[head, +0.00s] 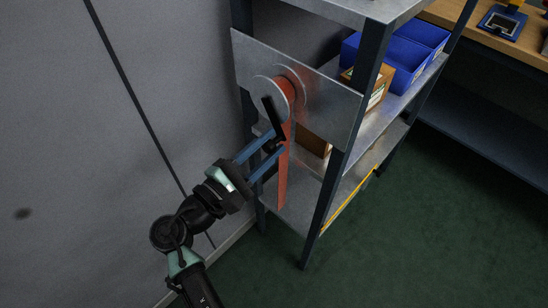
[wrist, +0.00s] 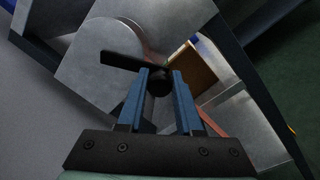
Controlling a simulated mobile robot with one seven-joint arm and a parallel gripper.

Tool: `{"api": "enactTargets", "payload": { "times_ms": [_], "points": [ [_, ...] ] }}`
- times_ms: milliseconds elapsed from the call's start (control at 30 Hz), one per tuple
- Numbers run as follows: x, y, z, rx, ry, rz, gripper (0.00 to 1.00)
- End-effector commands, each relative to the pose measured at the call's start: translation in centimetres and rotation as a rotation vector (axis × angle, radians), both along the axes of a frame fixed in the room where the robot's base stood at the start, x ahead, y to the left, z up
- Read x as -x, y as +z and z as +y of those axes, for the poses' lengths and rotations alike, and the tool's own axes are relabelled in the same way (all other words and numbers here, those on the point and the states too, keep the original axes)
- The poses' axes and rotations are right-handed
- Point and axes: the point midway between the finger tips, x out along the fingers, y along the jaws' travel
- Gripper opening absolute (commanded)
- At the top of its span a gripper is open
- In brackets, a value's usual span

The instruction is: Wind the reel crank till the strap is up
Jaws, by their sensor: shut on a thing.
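The reel (head: 272,97) is a grey metal disc with orange strap wound on it, mounted on a metal plate (head: 330,97) on the shelf's end. The orange strap (head: 283,178) hangs down below the reel. The black crank (head: 271,111) points downward from the reel's hub, with its knob at the lower end. My gripper (head: 272,145) is shut on the crank's knob. In the wrist view the blue fingers (wrist: 159,82) sit either side of the dark knob, and the crank arm (wrist: 122,62) runs up-left from it. The fingers partly hide the strap there.
A metal shelf unit (head: 323,200) stands beside a grey wall (head: 120,130). Blue bins (head: 408,68) and a cardboard box (head: 378,88) sit on its shelf. A workbench (head: 480,30) is at the upper right. Green floor (head: 420,220) is clear at the right.

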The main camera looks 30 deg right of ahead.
Motion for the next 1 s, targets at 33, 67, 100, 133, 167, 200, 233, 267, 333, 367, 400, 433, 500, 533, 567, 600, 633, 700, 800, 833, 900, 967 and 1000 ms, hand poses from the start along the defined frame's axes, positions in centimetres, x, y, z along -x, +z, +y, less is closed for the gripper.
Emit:
{"api": "enactTargets", "payload": {
  "times_ms": [33,67,100,133,167,200,233,267,333,367,400,433,500,533,567,600,633,700,800,833,900,967,1000],
  "points": [
    [-0.4,-0.8,0.2,-0.014,0.004,-0.045,0.00],
    [-0.6,-0.9,0.3,-0.024,0.003,-0.073,0.00],
    [-0.9,-1.1,0.4,-0.037,0.004,-0.109,0.00],
    [-1.0,-1.1,0.4,-0.048,0.004,-0.135,0.00],
    [-1.2,-1.2,0.5,-0.058,0.003,-0.161,0.00],
    [-1.5,-1.3,0.6,-0.071,0.003,-0.198,0.00],
    [-1.7,-1.4,0.7,-0.080,0.003,-0.224,0.00],
    [-1.9,-1.4,0.7,-0.090,0.004,-0.252,0.00],
    [-2.3,-1.6,0.9,-0.113,0.004,-0.314,0.00],
    [-2.5,-1.6,1.0,-0.122,0.003,-0.340,0.00],
    [-2.8,-1.6,1.1,-0.136,0.003,-0.376,0.00],
    [-2.9,-1.7,1.1,-0.145,0.003,-0.403,0.00],
    [-3.4,-1.7,1.3,-0.167,0.003,-0.466,0.00],
    [-3.6,-1.7,1.4,-0.177,0.004,-0.493,0.00],
    [-3.8,-1.7,1.5,-0.186,0.004,-0.518,0.00],
    [-4.1,-1.7,1.6,-0.200,0.003,-0.554,0.00],
    [-4.3,-1.6,1.6,-0.210,0.004,-0.581,0.00],
    [-4.7,-1.5,1.8,-0.232,0.004,-0.640,0.00],
    [-5.3,-1.3,2.0,-0.261,0.003,-0.720,0.00],
    [-5.5,-1.3,2.0,-0.268,0.004,-0.741,0.00],
    [-5.8,-1.1,2.2,-0.285,0.003,-0.790,0.00],
    [-6.1,-1.0,2.2,-0.299,0.002,-0.828,0.00],
    [-6.2,-0.9,2.3,-0.308,0.002,-0.851,0.00]
  ]
}}
